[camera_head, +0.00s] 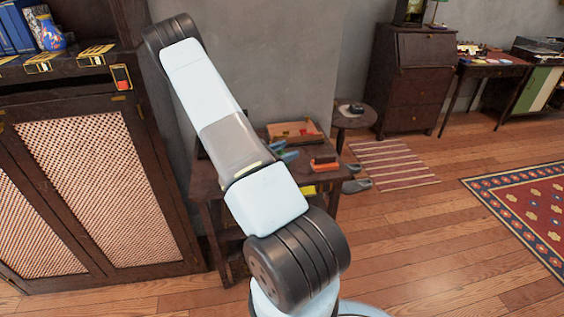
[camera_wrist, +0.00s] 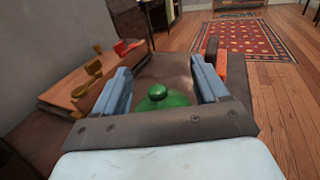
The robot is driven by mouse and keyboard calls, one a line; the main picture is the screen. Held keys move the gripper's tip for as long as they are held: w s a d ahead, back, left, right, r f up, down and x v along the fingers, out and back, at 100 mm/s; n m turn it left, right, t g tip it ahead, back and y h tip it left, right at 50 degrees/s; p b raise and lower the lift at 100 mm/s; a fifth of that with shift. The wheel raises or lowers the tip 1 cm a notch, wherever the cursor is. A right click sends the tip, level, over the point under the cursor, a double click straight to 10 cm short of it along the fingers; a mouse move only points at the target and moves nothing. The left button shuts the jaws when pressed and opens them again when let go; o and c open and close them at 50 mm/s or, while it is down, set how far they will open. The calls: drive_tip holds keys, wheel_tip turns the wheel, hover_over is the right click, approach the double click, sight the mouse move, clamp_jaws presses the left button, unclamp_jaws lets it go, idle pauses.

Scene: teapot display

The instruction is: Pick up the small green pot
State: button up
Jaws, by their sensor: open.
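The small green pot (camera_wrist: 161,98) shows in the wrist view as a rounded green shape with a knob on top. It sits on the dark wooden table (camera_wrist: 165,68), and its lower part is hidden behind the bar of my gripper (camera_wrist: 160,90). My gripper is open, with one light blue finger on each side of the pot. I cannot tell whether a finger touches it. In the head view the pot is hidden behind my arm, and blue fingers show over the small table (camera_head: 345,172).
In the wrist view, a wooden tray (camera_wrist: 70,85) with small items lies left of the fingers. An orange-red object with a dark top (camera_wrist: 222,66) stands close to the right finger. In the head view, a dark cabinet (camera_head: 180,200) stands left, and a striped mat (camera_head: 395,165) lies beyond the table.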

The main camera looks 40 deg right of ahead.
drive_tip(key=shift+c, duration=0.4)
drive_tip(key=shift+a, duration=0.1)
drive_tip(key=c, duration=1.1)
drive_tip(key=shift+f, duration=0.1)
drive_tip(key=shift+c, duration=0.2)
